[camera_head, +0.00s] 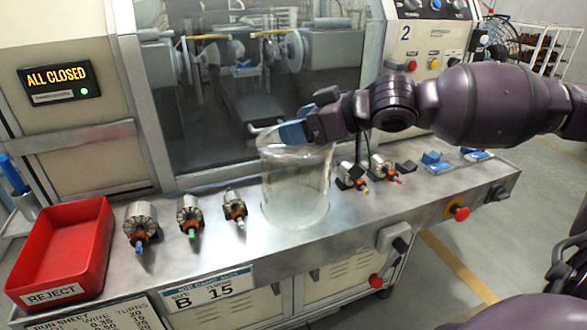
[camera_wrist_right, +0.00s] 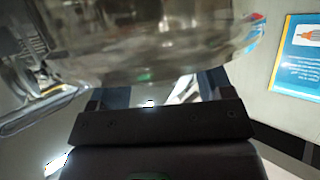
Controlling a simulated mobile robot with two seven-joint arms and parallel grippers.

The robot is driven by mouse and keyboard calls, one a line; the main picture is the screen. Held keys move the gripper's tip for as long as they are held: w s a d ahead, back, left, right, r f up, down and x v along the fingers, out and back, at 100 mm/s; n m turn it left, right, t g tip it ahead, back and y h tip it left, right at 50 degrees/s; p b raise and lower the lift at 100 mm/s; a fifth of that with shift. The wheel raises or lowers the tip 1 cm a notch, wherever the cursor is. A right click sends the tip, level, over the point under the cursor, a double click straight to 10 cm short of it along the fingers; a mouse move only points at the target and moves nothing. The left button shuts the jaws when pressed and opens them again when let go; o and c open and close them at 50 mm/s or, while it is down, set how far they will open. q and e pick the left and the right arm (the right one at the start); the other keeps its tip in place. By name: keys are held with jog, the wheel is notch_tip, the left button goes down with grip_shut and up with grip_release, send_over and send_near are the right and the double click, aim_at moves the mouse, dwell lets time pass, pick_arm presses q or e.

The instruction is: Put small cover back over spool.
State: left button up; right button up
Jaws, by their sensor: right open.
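A clear, open-looking cylindrical cover (camera_head: 296,190) stands upright on the metal bench, in front of the machine window. My right gripper (camera_head: 294,133) is at the cover's upper rim, with its blue fingers apart. In the right wrist view the clear cover (camera_wrist_right: 160,40) fills the upper part, just beyond the open fingers (camera_wrist_right: 155,95). I cannot tell whether the fingers touch it. No spool can be made out clearly inside the cover. My left gripper is not in view.
Several armatures (camera_head: 190,212) lie on the bench left and right of the cover. A red reject tray (camera_head: 62,250) sits at the left end. Small blue pieces (camera_head: 437,161) lie to the right. The machine window (camera_head: 225,90) stands close behind the cover.

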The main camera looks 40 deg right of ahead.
jog(key=shift+w, duration=0.1)
grip_shut()
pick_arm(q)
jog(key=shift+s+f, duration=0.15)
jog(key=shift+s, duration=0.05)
pick_arm(e)
jog(key=shift+r, duration=0.1)
